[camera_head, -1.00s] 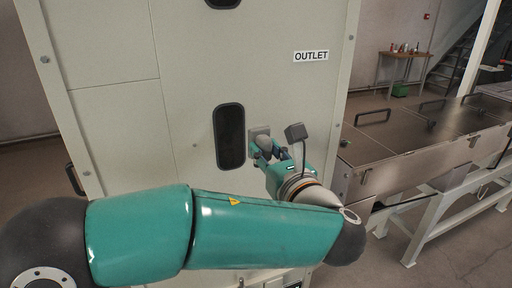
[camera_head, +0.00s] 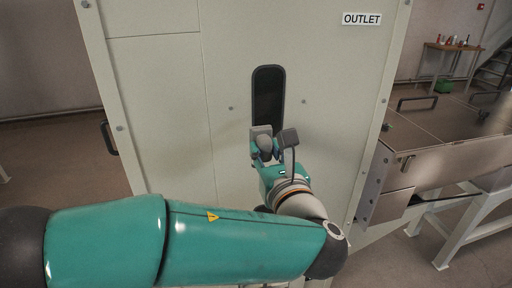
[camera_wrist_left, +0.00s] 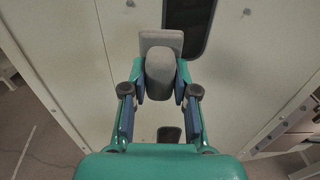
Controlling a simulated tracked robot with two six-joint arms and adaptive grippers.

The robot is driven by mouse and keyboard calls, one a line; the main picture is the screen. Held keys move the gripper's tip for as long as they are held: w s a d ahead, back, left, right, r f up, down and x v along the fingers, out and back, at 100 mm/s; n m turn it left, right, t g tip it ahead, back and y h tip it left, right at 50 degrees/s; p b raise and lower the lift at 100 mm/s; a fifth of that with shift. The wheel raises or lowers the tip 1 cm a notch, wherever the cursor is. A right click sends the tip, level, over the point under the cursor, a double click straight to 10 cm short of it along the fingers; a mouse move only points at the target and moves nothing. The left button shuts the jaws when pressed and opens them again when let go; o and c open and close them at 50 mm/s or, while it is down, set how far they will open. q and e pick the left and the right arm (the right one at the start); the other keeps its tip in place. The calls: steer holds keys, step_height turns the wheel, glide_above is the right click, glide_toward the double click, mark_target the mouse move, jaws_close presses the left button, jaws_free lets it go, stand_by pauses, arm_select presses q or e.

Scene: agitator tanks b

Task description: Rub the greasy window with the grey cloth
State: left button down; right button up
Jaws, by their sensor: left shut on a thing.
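The greasy window (camera_head: 268,95) is a tall dark rounded slot in the pale cabinet front; its lower end is hidden behind my left gripper. The window also shows at the top of the left wrist view (camera_wrist_left: 190,20). My left gripper (camera_head: 266,151) is shut on the grey cloth (camera_head: 261,131), which looks like a grey block with a flat pad at its front. In the left wrist view the cloth (camera_wrist_left: 160,41) sits between the fingers, its pad overlapping the window's left edge. I cannot tell whether it touches the glass. My right gripper is not in view.
The cabinet front (camera_head: 160,110) is flat, with small bolts beside the window and an OUTLET sign (camera_head: 361,19) at upper right. A dark handle (camera_head: 109,137) sticks out at its left edge. A metal tank with lids (camera_head: 440,135) stands to the right.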

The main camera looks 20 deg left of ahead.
arm_select(q)
steer(key=shift+d+f, duration=0.3)
steer(key=shift+f, duration=0.1)
steer(key=shift+w+a+r, duration=0.1)
steer(key=shift+w+a, duration=0.2)
steer(key=shift+w, duration=0.1)
steer(key=shift+x, duration=2.4)
steer(key=shift+p+x, duration=0.35)
steer(key=shift+x, duration=0.75)
steer(key=shift+d, duration=0.1)
steer(key=w+d, duration=0.1)
steer(key=w+d+p, duration=0.1)
steer(key=d, duration=0.1)
steer(key=shift+w+d, duration=0.1)
steer(key=shift+w, duration=0.1)
steer(key=shift+s, duration=0.1)
